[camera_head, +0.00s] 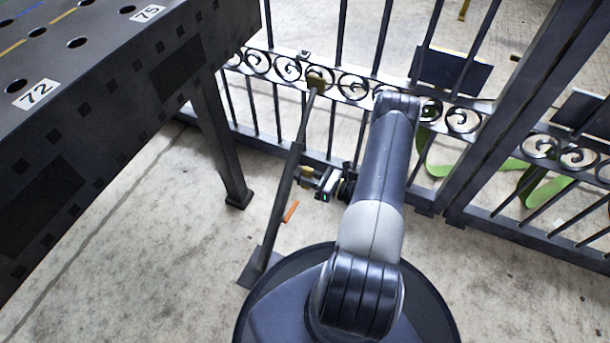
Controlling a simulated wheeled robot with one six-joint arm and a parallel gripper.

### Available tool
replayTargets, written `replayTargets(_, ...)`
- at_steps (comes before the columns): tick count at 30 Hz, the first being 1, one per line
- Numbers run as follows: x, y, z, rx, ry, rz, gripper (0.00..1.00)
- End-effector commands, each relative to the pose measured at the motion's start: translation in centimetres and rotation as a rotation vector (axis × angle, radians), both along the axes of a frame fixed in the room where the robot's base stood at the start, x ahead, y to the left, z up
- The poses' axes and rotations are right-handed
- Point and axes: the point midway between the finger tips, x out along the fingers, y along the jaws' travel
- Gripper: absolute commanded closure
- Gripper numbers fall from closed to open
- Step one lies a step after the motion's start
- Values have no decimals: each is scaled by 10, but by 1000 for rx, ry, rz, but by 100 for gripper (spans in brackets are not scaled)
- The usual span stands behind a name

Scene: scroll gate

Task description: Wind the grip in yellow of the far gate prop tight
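A dark gate prop (284,200) leans from a brown pad (316,82) on the gate's scroll band down to a flat foot (260,268) on the floor. A small yellow piece (308,171), seemingly the yellow grip, shows just right of the prop's shaft. My gripper (309,178) is beside it, pointing left toward the shaft. The fingers are small and dark here, so I cannot tell whether they touch or enclose the yellow piece. An orange bar (290,211) shows lower, right of the shaft; whether it is attached is unclear.
The black gate (345,88) with scrolls runs across the back, with a thick post (510,110) at right. A dark perforated table (130,75) stands at left, its leg (222,150) near the prop. Green curved strips (440,168) lie behind the gate. Floor at lower left is clear.

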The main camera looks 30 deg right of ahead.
Motion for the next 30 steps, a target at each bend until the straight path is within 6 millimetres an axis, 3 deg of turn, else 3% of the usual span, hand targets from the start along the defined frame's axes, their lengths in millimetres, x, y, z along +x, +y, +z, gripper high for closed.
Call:
replayTargets(9, 0, 0, 0, 0, 0, 0, 100)
replayTargets(20, 0, 0, -1, -33, -26, 1, 100)
replayTargets(30, -1, 2, -2, -214, -167, 1, 100)
